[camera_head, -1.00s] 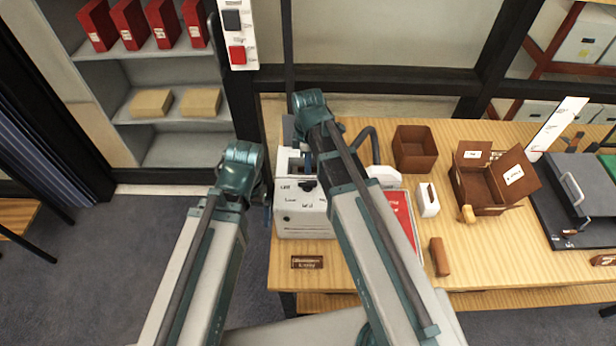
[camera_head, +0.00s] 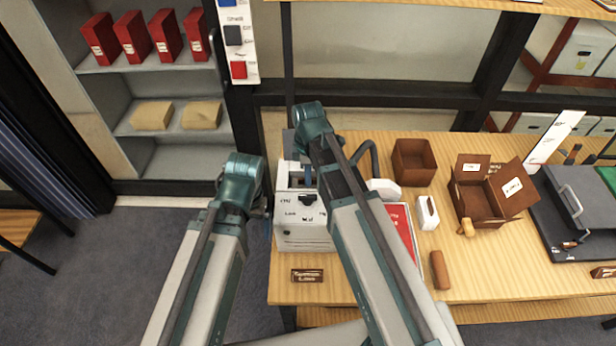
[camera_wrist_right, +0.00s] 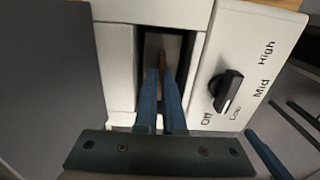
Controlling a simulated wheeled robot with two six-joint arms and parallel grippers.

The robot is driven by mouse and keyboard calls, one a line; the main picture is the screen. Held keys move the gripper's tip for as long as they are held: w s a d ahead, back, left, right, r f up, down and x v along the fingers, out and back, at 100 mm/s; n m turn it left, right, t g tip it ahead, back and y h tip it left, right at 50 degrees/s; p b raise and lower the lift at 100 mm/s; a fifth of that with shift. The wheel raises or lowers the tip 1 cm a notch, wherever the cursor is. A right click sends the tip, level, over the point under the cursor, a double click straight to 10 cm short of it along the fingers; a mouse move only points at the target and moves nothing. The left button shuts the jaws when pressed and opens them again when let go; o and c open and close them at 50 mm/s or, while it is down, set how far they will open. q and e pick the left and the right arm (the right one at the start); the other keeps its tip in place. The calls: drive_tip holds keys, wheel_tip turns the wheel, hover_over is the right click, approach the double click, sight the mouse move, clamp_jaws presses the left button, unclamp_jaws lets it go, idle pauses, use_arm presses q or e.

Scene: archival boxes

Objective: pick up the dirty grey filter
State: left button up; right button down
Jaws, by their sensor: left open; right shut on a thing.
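The white machine (camera_head: 304,238) with a black Off/Low/Mid/High dial stands at the left end of the wooden table; its front (camera_wrist_right: 118,60) and dial (camera_wrist_right: 228,90) fill much of the right wrist view. My right gripper (camera_wrist_right: 163,88) has its blue fingers close together inside the machine's dark slot. A narrow greyish-brown piece, seemingly the filter (camera_wrist_right: 163,62), shows at the fingertips; most of it is hidden in the slot. My left gripper (camera_head: 266,212) is beside the machine's left side, mostly hidden by its own wrist; its finger gap is unclear in the head view.
A red sheet (camera_head: 402,228), a small white holder (camera_head: 427,212), an open brown box (camera_head: 482,198) and a brown bin (camera_head: 414,162) are on the table right of the machine. A dark hose (camera_head: 368,158) curves behind my right arm. Grey floor is free left of the table.

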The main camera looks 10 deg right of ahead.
wheel_tip(320, 180, up, 17)
drive_tip(key=p, duration=1.7)
drive_tip(key=shift+r, duration=0.15)
